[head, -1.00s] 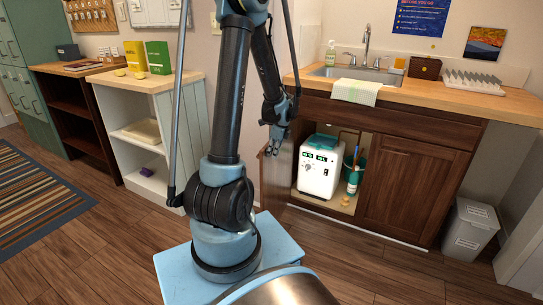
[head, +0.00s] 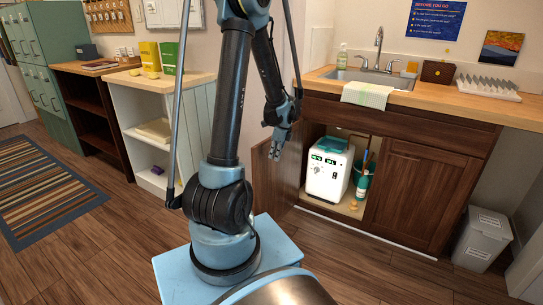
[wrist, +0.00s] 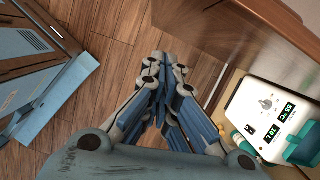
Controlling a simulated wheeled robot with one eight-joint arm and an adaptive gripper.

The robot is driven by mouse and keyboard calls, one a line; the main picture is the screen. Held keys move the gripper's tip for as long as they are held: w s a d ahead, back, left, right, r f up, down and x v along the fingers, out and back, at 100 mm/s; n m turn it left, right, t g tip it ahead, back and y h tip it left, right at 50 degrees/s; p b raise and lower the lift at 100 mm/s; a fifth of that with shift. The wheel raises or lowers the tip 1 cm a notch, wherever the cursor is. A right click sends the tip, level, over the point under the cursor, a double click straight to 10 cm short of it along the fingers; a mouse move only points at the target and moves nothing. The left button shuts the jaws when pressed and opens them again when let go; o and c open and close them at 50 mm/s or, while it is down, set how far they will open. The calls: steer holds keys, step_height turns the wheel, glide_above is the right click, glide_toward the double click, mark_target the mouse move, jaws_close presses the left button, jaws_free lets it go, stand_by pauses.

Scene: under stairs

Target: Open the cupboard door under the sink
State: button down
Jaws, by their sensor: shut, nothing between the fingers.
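The dark wood cupboard under the sink has its left door (head: 288,172) standing open, swung out toward me. It also shows in the wrist view (wrist: 235,35) as a brown panel at the upper right. The right door (head: 415,190) is closed. My gripper (head: 274,155) is shut and empty beside the open door, on its cupboard side in the picture. In the wrist view its fingers (wrist: 163,60) meet close to the door panel; I cannot tell whether they touch it.
A white machine (head: 326,176) with a green display and a teal bucket (head: 363,183) stand inside the cupboard. A grey bin (head: 480,240) stands at the right. White shelves (head: 150,150) are at the left. Wood floor is open in front.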

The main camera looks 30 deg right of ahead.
steer(key=s+v, duration=0.1)
steer(key=v, duration=0.9)
steer(key=shift+s+d, duration=0.15)
steer(key=shift+s, duration=0.2)
steer(key=a+r+n, duration=0.3)
steer(key=a+n, duration=0.4)
steer(key=a, duration=0.5)
steer(key=a+r+n, duration=0.2)
steer(key=a+n, duration=0.4)
steer(key=a, duration=0.6)
steer(key=s+a+f+n, duration=0.2)
steer(key=s+a+n, duration=0.4)
steer(key=a+n, duration=0.1)
steer(key=s+a+f+n+h, duration=0.1)
steer(key=s+a+f+n, duration=0.2)
steer(key=s+a+n, duration=0.4)
steer(key=shift+a+f+n+h, duration=0.3)
steer(key=shift+a+n, duration=0.55)
steer(key=shift+n, duration=0.35)
